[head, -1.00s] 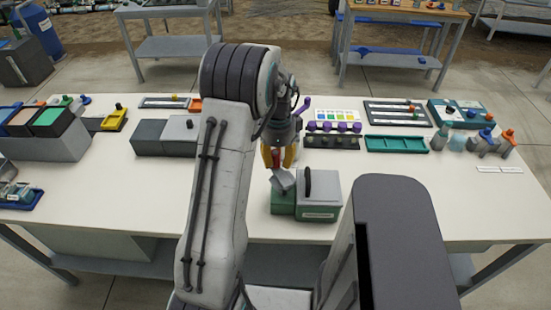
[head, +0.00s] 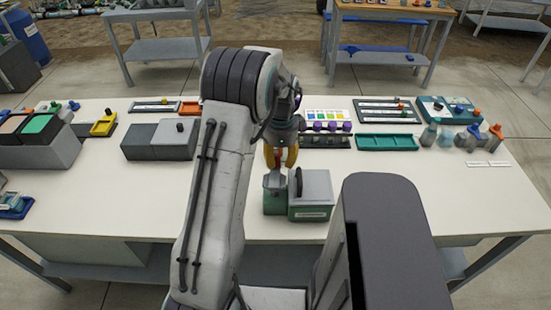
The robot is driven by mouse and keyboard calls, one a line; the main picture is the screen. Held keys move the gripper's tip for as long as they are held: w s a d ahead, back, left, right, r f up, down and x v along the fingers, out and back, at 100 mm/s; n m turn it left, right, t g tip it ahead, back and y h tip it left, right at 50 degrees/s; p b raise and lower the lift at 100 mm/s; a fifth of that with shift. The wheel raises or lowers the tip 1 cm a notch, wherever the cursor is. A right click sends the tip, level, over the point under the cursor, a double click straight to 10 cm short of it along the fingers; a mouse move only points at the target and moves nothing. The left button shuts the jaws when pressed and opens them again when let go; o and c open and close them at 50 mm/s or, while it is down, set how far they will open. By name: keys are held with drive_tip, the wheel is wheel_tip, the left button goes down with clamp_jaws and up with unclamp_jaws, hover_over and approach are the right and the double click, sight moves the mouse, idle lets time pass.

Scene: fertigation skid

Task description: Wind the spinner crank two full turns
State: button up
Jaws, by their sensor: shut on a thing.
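The spinner crank (head: 274,182) is a grey arm over a small green block, left of a grey-lidded green box (head: 312,193) near the table's front middle. My gripper (head: 280,164) points down above the crank, with yellow fingers. It is shut on the crank's handle, of which a small reddish part shows between the fingers. My arm covers the area just left of the crank. A dark upright loop stands on the box beside the crank.
Behind stand a teal tray (head: 386,142) and a row of purple-topped pieces (head: 326,128). Grey boxes (head: 158,140) stand left of my arm. Bottles with orange and blue tops (head: 494,135) stand at the right.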

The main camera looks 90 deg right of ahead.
drive_tip(key=shift+s, duration=0.2)
drive_tip(key=shift+s, duration=0.1)
drive_tip(key=shift+s+a, duration=0.3)
drive_tip(key=shift+c, duration=0.4)
drive_tip(key=shift+s+a+f+b, duration=0.1)
drive_tip(key=shift+s+a+b, duration=0.2)
drive_tip(key=shift+a+b, duration=0.1)
clamp_jaws()
drive_tip(key=shift+a, duration=0.1)
drive_tip(key=shift+s+a, duration=0.1)
drive_tip(key=shift+s+a+b, duration=0.3)
drive_tip(key=shift+a+b, duration=0.15)
drive_tip(key=shift+a, duration=0.4)
